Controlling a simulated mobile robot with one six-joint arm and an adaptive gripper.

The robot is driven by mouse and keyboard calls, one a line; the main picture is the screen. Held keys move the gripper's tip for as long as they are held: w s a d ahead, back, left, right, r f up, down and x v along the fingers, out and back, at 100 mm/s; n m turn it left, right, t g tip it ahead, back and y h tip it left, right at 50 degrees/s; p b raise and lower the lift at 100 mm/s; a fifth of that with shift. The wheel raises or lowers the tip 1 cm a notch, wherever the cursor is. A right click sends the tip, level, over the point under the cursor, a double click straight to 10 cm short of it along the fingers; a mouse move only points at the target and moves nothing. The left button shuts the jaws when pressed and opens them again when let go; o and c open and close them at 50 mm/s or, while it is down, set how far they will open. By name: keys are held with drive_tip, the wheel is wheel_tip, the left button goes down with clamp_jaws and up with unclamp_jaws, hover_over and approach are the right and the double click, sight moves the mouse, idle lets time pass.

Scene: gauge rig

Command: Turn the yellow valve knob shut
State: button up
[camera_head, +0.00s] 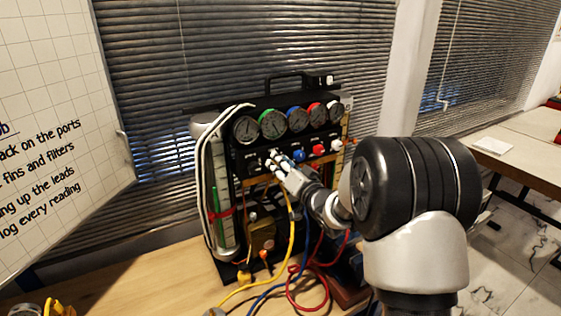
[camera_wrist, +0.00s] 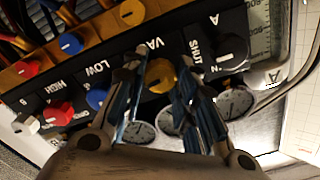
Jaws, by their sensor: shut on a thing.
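The yellow valve knob (camera_wrist: 160,75) sits on the dark front panel of the gauge rig, between the labels VAC and SHUT in the wrist view. My gripper (camera_wrist: 163,66) has one finger on each side of it and is shut on it. The knob is still on the panel, and its pointer direction cannot be made out. In the head view my gripper (camera_head: 274,160) is at the left part of the panel below the gauges (camera_head: 271,124) and hides the yellow knob.
A blue knob (camera_head: 299,156), a red knob (camera_head: 318,149) and a white knob (camera_head: 336,146) line the panel to the right. A black knob (camera_wrist: 232,52) is beside the SHUT label. Yellow, blue and red hoses hang below, in front of the rig.

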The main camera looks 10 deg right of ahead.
drive_tip(key=shift+m+p, duration=0.3)
drive_tip(key=shift+m, duration=0.6)
drive_tip(key=o, duration=1.1)
drive_tip(key=shift+s, duration=0.1)
drive_tip(key=v, duration=1.2)
drive_tip(key=shift+r, duration=0.1)
